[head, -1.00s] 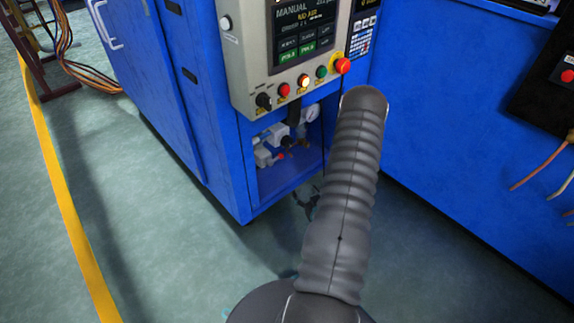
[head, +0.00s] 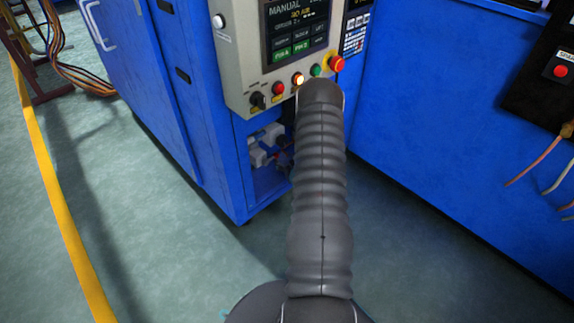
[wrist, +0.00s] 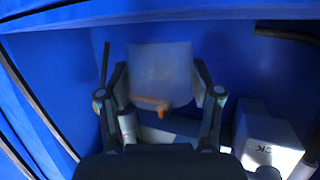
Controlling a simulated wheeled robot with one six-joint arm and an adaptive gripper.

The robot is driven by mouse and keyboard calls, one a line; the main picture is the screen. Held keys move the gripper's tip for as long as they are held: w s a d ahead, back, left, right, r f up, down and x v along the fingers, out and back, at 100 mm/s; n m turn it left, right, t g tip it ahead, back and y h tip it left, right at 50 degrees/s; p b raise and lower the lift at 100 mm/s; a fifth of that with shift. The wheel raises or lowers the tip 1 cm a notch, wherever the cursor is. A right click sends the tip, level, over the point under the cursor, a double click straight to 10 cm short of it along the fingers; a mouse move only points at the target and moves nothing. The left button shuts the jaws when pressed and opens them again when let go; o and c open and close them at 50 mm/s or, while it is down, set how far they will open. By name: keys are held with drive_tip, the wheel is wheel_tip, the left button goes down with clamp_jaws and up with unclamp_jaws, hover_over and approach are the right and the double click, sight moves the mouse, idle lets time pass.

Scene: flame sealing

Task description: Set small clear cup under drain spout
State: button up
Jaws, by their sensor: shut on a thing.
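In the wrist view a small, pale, translucent cup (wrist: 160,65) sits between the two fingers of my gripper (wrist: 160,80), which is shut on it. An orange-brown piece (wrist: 150,102) shows at the lower edge of the cup; I cannot tell whether it is the drain spout or how it lies relative to the cup's mouth. In the head view my arm hides the gripper and the cup, in front of the open lower bay (head: 262,180) of the blue machine.
Blue walls surround my gripper in the wrist view. A white block (wrist: 268,140) stands close at the right, with a dark pipe (wrist: 288,35) above it. The control panel (head: 290,50) with its red button (head: 337,63) is just above my arm.

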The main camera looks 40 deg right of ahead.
drive_tip(key=shift+s+f, duration=0.1)
drive_tip(key=shift+f, duration=0.7)
drive_tip(key=shift+f, duration=0.15)
drive_tip(key=o, duration=1)
drive_tip(key=shift+r, duration=0.3)
drive_tip(key=v, duration=1.2)
drive_tip(key=shift+f+p, duration=0.1)
drive_tip(key=shift+p, duration=0.3)
